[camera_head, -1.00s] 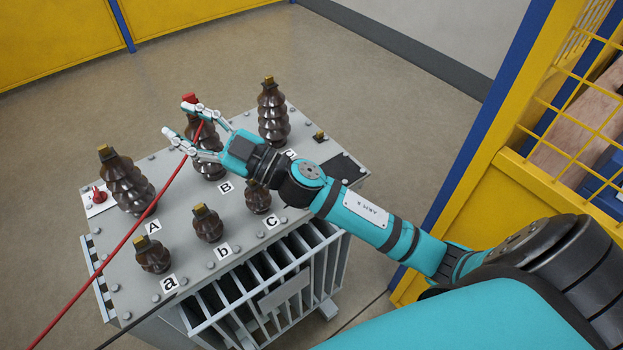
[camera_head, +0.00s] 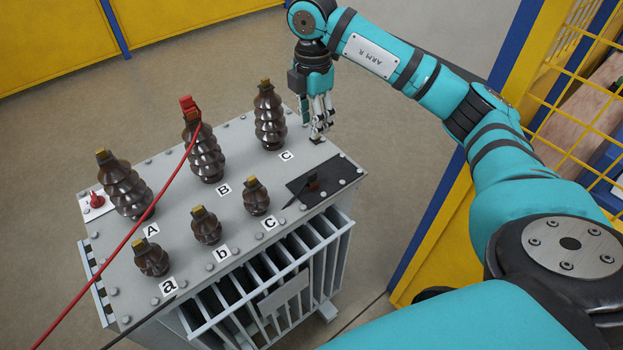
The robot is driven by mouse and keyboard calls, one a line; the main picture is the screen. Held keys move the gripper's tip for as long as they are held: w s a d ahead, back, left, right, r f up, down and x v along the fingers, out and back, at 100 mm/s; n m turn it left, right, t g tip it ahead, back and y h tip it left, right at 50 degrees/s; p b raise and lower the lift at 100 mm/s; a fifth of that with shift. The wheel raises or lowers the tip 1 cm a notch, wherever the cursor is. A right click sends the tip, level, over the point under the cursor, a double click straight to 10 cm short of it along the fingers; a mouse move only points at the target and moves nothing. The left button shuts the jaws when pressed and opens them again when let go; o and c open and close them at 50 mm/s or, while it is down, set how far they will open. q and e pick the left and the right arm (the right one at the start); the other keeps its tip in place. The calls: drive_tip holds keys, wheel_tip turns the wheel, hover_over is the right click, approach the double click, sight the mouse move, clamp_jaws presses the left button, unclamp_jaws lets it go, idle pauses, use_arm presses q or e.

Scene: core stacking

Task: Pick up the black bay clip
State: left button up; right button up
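A small black clip (camera_head: 312,181), which looks like the black bay clip, stands on a dark pad (camera_head: 328,178) at the right end of the grey transformer lid. A thin dark piece runs from it toward the lower left. My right gripper (camera_head: 317,134) points down at the lid's far right edge, beyond and apart from this clip. Its fingers are seen nearly edge-on near a small terminal, so their opening is unclear. I see nothing held. A red clip (camera_head: 189,107) sits on top of the bushing labelled B. My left gripper is out of view.
The transformer lid (camera_head: 175,215) carries several brown bushings, tall ones behind and short ones in front. A red cable (camera_head: 120,245) crosses to the lower left. A black cable (camera_head: 140,320) lies at the front left. A yellow mesh fence (camera_head: 580,90) stands at right.

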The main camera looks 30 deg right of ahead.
drive_tip(key=p, duration=0.2)
hover_over(312, 173)
wheel_tip(312, 173, down, 11)
drive_tip(key=shift+w+f, duration=0.1)
drive_tip(key=shift+f, duration=0.1)
wheel_tip(312, 173, down, 4)
drive_tip(key=shift+f+p, duration=0.15)
drive_tip(key=shift+p, duration=0.55)
drive_tip(key=shift+f, duration=0.5)
clamp_jaws()
